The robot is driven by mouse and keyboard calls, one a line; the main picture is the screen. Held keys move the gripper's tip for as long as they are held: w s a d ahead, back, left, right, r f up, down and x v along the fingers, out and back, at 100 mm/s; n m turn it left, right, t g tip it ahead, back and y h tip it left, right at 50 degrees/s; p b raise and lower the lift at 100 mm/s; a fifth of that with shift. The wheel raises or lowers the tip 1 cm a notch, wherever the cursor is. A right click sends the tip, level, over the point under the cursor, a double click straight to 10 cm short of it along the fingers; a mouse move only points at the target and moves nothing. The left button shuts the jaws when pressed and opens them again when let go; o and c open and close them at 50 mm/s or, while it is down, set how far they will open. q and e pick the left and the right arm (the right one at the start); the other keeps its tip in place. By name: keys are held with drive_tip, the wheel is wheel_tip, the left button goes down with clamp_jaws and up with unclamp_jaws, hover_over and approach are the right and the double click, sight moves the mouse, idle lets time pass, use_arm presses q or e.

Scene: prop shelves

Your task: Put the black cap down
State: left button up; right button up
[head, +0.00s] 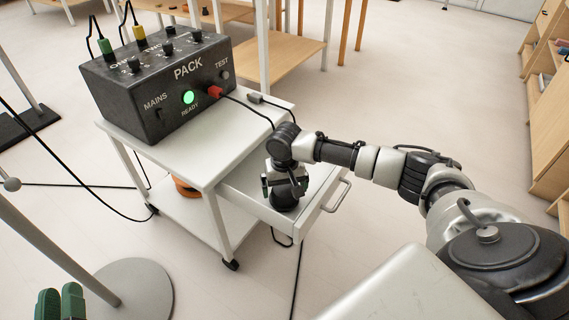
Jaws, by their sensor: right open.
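My right gripper (284,187) points down into the open drawer (325,193) of a white cart. A round black thing (286,203), which looks like the black cap, is directly under the gripper, at or just above the drawer floor. The jaws are open around its upper part, and the hand hides much of it. I cannot tell whether the cap touches the fingers.
Two green ridged shapes (60,303) show at bottom left. A wooden shelf (550,130) stands right.

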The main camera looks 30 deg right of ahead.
sight(285, 189)
wheel_tip(285, 189, up, 6)
drive_tip(key=shift+f+p, duration=0.15)
drive_tip(key=shift+p, duration=1)
wheel_tip(285, 189, up, 5)
drive_tip(key=p, duration=0.2)
drive_tip(key=s+a+f+n+t+y, duration=0.25)
drive_tip(key=s+a, duration=0.25)
drive_tip(key=a, duration=0.4)
drive_tip(key=s+a+f+n+t+y, duration=0.1)
drive_tip(key=s+a+f+n, duration=0.35)
drive_tip(key=a, duration=0.35)
use_arm(q)
drive_tip(key=s+a+f+g+y, duration=0.3)
drive_tip(key=s+f+g, duration=0.4)
drive_tip(key=f+g, duration=0.4)
drive_tip(key=shift+a+f+n+g+y, duration=0.25)
drive_tip(key=shift+a+n+g+y, duration=0.05)
drive_tip(key=shift+a, duration=0.15)
use_arm(e)
drive_tip(key=s+d+r+t+h, duration=0.2)
drive_tip(key=s+d+r+t, duration=0.1)
drive_tip(key=s, duration=0.8)
drive_tip(key=shift+d+r+t, duration=0.2)
drive_tip(key=shift+r+t, duration=0.55)
drive_tip(key=shift+r, duration=0.15)
